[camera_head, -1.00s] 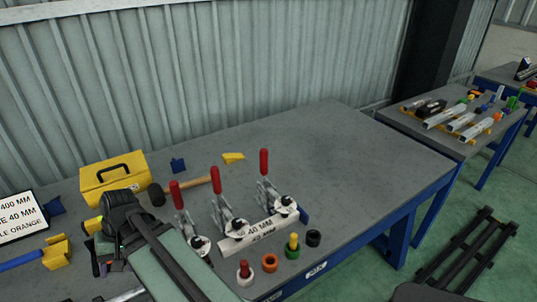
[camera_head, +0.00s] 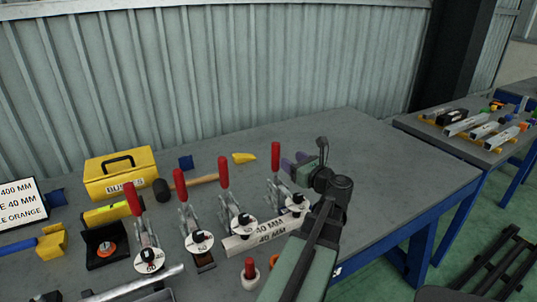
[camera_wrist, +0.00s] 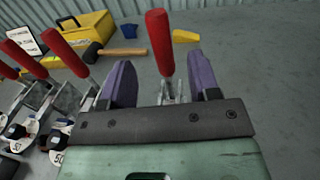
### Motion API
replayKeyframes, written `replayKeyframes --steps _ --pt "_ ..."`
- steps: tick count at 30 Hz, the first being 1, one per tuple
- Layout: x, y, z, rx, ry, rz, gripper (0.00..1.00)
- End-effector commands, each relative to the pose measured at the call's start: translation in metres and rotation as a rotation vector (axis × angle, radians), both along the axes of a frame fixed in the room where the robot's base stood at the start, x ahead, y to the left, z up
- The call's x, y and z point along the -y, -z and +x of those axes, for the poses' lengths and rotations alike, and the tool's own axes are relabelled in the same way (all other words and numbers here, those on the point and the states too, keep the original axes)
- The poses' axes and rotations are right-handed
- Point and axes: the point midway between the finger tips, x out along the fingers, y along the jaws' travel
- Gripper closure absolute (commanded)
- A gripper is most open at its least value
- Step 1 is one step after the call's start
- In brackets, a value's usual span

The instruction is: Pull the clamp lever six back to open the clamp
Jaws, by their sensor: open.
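Several toggle clamps with upright red lever handles stand in a row on the grey bench. The rightmost clamp's red lever (camera_head: 275,157) stands nearly upright; no number on it is readable. My gripper (camera_head: 304,163) is just right of this lever, its purple fingers open. In the wrist view the same lever (camera_wrist: 160,42) rises between the spread fingertips of my gripper (camera_wrist: 162,82), with gaps on both sides. The lever's lower link is partly hidden by the gripper's front bar. The rightmost clamp's base (camera_head: 296,203) sits beside a 40 MM bar (camera_head: 255,238).
The other red levers (camera_head: 223,172) stand close by on the left. A yellow box (camera_head: 120,175), a hammer (camera_head: 190,184) and a yellow wedge (camera_head: 244,158) lie behind them. The bench (camera_head: 400,160) is clear to the right.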

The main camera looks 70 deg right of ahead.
Motion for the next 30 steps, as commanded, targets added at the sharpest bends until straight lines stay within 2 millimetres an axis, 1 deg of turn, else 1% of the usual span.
replayKeyframes --steps 5,9,12,16,23,24,25,30 --pt "0.018 0.000 0.030 -0.002 -0.007 -0.001 0.44" --pt "0.035 0.000 0.061 -0.003 -0.008 -0.002 0.44" --pt "0.044 0.000 0.077 -0.004 -0.007 -0.002 0.44" --pt "0.050 0.000 0.089 -0.004 -0.006 -0.002 0.44" --pt "0.050 0.000 0.091 -0.004 -0.005 -0.002 0.44" --pt "0.050 0.000 0.091 -0.004 -0.005 -0.002 0.46" --pt "0.050 0.000 0.091 -0.004 -0.005 -0.002 0.50" --pt "0.050 0.000 0.091 -0.004 -0.005 -0.002 0.76"
